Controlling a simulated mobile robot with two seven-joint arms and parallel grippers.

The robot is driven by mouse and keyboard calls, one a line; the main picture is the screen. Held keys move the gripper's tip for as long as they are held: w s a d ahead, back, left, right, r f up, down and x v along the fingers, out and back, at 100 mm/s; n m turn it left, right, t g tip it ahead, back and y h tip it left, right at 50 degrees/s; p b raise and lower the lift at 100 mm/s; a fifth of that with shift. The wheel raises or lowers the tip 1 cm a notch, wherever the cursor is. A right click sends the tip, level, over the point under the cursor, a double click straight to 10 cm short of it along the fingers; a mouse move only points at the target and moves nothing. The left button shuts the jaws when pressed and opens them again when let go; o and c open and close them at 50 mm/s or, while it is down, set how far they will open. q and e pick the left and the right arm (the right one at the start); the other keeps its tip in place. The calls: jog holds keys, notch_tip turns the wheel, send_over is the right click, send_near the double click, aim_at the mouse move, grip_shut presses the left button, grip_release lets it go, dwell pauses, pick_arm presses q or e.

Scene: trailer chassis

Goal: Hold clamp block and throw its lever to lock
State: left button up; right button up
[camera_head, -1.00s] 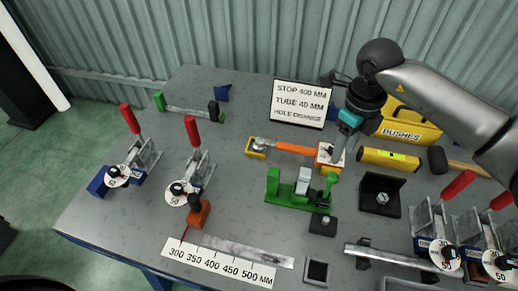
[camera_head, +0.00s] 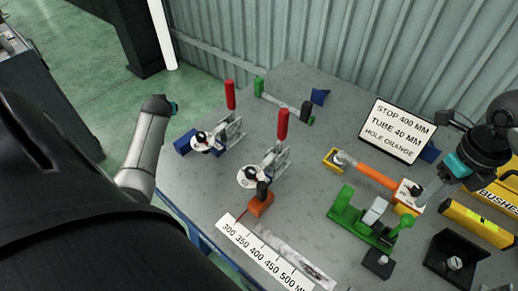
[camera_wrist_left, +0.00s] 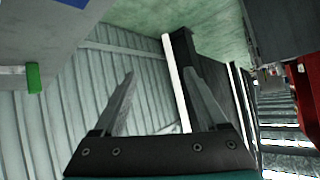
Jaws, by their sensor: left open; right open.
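Two clamp blocks with upright red levers stand on the left of the table in the head view. The farther left one (camera_head: 206,143) has a blue base and a white disc; its lever (camera_head: 230,95) points up. The nearer one (camera_head: 252,178) has a white disc beside an orange piece; its lever (camera_head: 282,124) also points up. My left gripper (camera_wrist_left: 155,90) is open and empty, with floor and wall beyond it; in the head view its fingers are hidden. My right gripper (camera_head: 425,195) is at the white-topped block (camera_head: 407,193) at the orange bar's end; contact is unclear.
A green fixture (camera_head: 365,215), an orange bar (camera_head: 376,177) and a sign (camera_head: 398,130) are on the table's right side. A scale strip (camera_head: 262,255) lies along the front. A bar with green and black ends (camera_head: 283,102) lies behind the clamps. Bare tabletop lies between the clamps and the sign.

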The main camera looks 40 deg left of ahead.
pick_arm(q)
jog(key=w+d+r+m+t+h, duration=0.2)
jog(key=w+d+r+m+t, duration=0.15)
jog(key=w+d+r, duration=0.75)
jog(key=w+d+r+m+t+h, duration=0.2)
jog(key=w+d+r+m, duration=0.3)
jog(key=w+d+r, duration=0.5)
jog(key=w+d+f+m+h, duration=0.3)
jog(key=w+d+f+m, duration=0.1)
jog(key=d, duration=0.4)
jog(key=m+g+h, duration=0.2)
jog(key=m+g, duration=0.9)
jog(key=m, duration=0.4)
send_over(338, 201)
jog(key=w, duration=0.2)
notch_tip(338, 201, down, 13)
jog(key=shift+w+a+r, duration=0.1)
jog(key=shift+a+r, duration=0.05)
jog(key=shift+s+f, duration=0.2)
jog(key=shift+s, duration=0.05)
jog(key=shift+s+f, duration=0.1)
jog(key=shift+f, duration=0.2)
notch_tip(338, 201, down, 14)
jog(key=shift+f, duration=0.2)
